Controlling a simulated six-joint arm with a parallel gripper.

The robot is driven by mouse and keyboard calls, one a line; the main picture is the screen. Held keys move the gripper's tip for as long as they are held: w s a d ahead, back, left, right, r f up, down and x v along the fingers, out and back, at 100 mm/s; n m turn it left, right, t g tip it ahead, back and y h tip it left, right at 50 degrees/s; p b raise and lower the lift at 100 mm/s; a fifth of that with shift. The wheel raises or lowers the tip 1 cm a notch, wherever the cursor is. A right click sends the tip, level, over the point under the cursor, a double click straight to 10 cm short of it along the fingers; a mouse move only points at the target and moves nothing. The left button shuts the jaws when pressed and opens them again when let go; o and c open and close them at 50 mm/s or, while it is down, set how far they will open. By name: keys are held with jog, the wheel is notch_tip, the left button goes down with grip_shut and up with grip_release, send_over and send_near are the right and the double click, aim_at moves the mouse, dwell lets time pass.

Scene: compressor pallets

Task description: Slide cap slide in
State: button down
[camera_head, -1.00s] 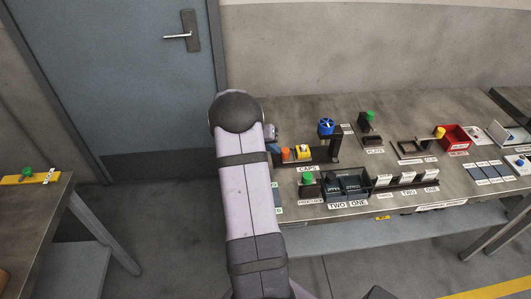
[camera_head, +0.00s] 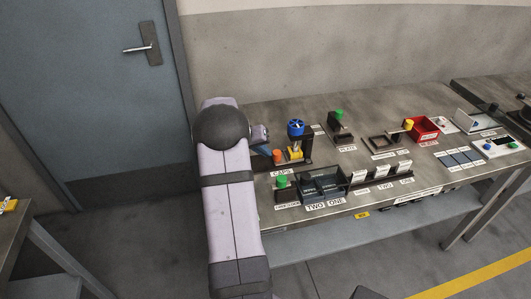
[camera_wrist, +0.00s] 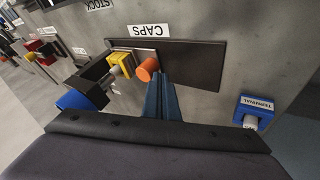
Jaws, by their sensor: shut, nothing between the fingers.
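The black caps holder (camera_wrist: 195,57) carries a "CAPS" label. An orange cap (camera_wrist: 148,69) sticks up from it, and a yellow block (camera_wrist: 122,62) stands beside the cap. In the head view the orange cap (camera_head: 277,156) and yellow block (camera_head: 295,153) sit at the left of the bench, below a blue handwheel (camera_head: 296,127) on a dark stand. My gripper (camera_wrist: 159,78) shows in the wrist view as blue fingers, shut and empty. Its tips appear just beside the orange cap; whether they touch it cannot be told. In the head view my arm largely hides the fingers.
A blue "TERMINAL" piece (camera_wrist: 258,104) stands apart at right in the wrist view. Dark bins labelled TWO and ONE (camera_head: 325,181) and a green knob (camera_head: 282,181) stand in front of the caps holder. A red box (camera_head: 426,126) is farther right.

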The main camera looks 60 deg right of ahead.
jog(key=w+a, duration=0.1)
jog(key=w+a+b, duration=0.1)
jog(key=w, duration=0.1)
jog(key=shift+w+a+r, duration=0.15)
jog(key=shift+a+r, duration=0.25)
jog(key=b+v, duration=0.1)
jog(key=v, duration=0.8)
jog(key=shift+b, duration=0.3)
jog(key=shift+f, duration=0.1)
jog(key=w+a+n+t+y+p, duration=0.2)
jog(key=a+n+p, duration=0.15)
jog(key=a, duration=1.15)
jog(key=s+a+n+y+p, duration=0.35)
jog(key=s+a, duration=0.25)
jog(key=a, duration=0.8)
jog(key=s+a+n+y+p, duration=0.2)
jog(key=s+a+n, duration=0.35)
jog(key=a, duration=0.85)
notch_tip(320, 180, down, 14)
jog(key=b, duration=1.3)
jog(key=shift+s+d, duration=0.2)
jog(key=shift+s, duration=0.2)
